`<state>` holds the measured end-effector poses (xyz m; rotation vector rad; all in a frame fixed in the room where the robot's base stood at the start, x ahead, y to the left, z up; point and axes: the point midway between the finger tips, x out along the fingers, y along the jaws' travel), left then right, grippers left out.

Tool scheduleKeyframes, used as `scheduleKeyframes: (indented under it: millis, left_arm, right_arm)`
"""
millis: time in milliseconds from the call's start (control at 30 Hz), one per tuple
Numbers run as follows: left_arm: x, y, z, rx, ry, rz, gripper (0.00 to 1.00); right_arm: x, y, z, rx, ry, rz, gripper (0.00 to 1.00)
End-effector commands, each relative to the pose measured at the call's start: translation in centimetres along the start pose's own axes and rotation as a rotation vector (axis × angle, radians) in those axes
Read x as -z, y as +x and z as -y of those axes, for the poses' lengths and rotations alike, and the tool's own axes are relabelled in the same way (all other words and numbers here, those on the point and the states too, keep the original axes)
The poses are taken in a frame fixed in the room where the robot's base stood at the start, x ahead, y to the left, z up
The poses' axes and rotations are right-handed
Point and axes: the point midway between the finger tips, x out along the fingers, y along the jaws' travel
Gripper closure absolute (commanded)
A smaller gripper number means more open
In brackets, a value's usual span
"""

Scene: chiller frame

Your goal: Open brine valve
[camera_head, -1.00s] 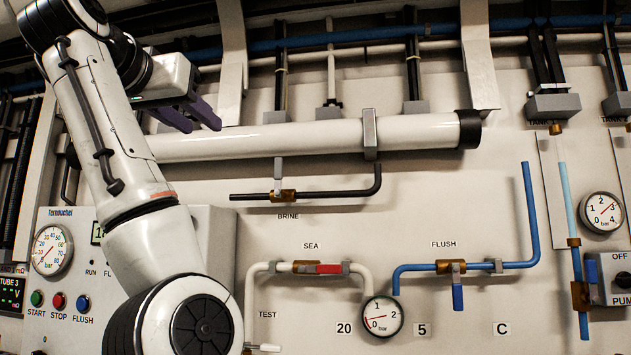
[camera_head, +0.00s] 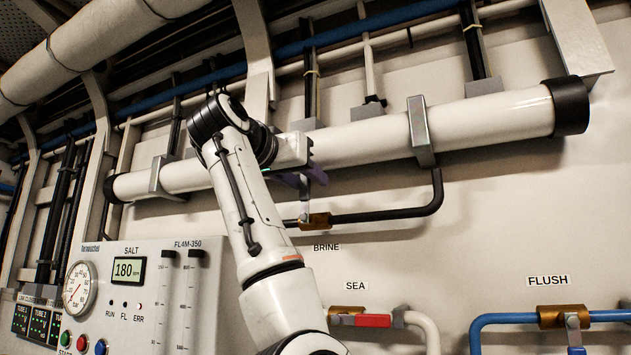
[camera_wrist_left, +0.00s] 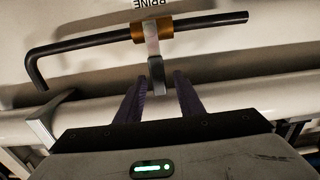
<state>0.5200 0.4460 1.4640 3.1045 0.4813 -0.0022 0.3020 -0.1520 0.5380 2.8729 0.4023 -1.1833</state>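The brine valve has a brass body (camera_head: 316,220) on a black pipe (camera_head: 385,214), above the BRINE label, in the head view. In the left wrist view its brass body (camera_wrist_left: 152,30) is at the top, and a grey lever (camera_wrist_left: 156,72) runs from it toward my gripper. My left gripper (camera_head: 308,178) is at the lever, in front of the white tube. In the left wrist view its purple fingers (camera_wrist_left: 161,76) are apart, and the lever's end appears between the tips. Contact cannot be told. The lever is mostly hidden in the head view. My right gripper is not in view.
The large white tube (camera_head: 480,122) runs close behind the gripper, with a metal clamp (camera_head: 420,132). The SEA valve's red handle (camera_head: 373,321) and the FLUSH valve (camera_head: 563,316) are below. A control panel (camera_head: 222,290) stands at left.

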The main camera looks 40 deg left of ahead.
Motion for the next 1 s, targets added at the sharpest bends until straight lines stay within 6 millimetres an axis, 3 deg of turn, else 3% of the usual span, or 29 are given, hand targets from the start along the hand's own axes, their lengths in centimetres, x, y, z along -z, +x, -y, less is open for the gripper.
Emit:
scheduleKeyframes:
  millis: [233, 600, 800, 1000]
  left_arm:
    - [0.1, 3.2, 0.0, 0.0, 0.0, 0.0, 0.66]
    - [0.0, 3.8, 0.0, 0.0, 0.0, -0.001, 0.66]
    - [0.0, 3.8, 0.0, 0.0, 0.0, -0.001, 0.99]
    - [0.0, 3.8, 0.0, 0.0, 0.0, -0.001, 1.0]
  right_arm:
    - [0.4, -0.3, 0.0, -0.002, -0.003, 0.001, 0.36]
    - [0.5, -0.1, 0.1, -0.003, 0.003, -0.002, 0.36]
    - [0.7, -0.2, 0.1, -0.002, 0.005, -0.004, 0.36]
    - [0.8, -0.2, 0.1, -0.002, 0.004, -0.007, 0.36]
